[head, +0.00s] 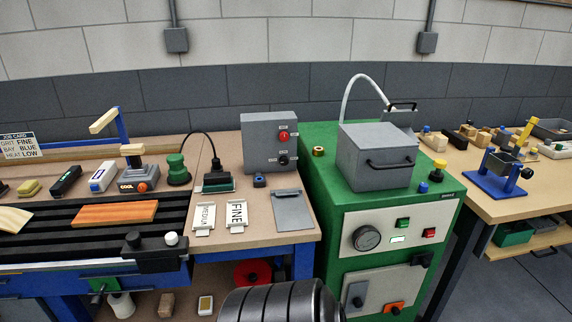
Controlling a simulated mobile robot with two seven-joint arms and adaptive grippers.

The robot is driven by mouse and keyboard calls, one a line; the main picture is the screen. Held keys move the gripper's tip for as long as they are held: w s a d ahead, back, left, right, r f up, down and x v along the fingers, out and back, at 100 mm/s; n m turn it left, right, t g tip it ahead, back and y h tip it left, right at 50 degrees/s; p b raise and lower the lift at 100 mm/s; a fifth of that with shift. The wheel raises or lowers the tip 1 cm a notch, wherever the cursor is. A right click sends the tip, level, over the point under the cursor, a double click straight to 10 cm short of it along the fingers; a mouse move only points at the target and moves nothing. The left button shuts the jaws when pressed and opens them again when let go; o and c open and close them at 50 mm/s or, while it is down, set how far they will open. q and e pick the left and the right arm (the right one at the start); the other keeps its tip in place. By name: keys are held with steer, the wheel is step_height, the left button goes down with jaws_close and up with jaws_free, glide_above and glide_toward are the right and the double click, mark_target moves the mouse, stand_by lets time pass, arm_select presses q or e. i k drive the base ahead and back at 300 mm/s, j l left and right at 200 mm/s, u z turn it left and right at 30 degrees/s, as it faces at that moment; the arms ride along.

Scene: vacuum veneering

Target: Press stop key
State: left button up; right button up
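A green cabinet (335,222) stands right of the workbench. Its front panel holds a small red key (429,233), a green key (403,223), a lit display (398,239) between and below them, and a round gauge (366,238). The red key's lettering is too small to read, so I cannot confirm that it is the stop key. A black box (157,262) on the bench's front edge carries a black button (133,239) and a white button (171,239). Neither of my grippers is in view.
A grey box with a handle (378,157) sits on the cabinet. A grey control box (269,142) with a red knob (284,136) stands behind the bench's label plates. A dark ribbed rounded part, possibly mine, fills the bottom centre. The cabinet's keys are unobstructed.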

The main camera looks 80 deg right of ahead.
mark_target(428, 234)
steer(key=z, duration=3.3)
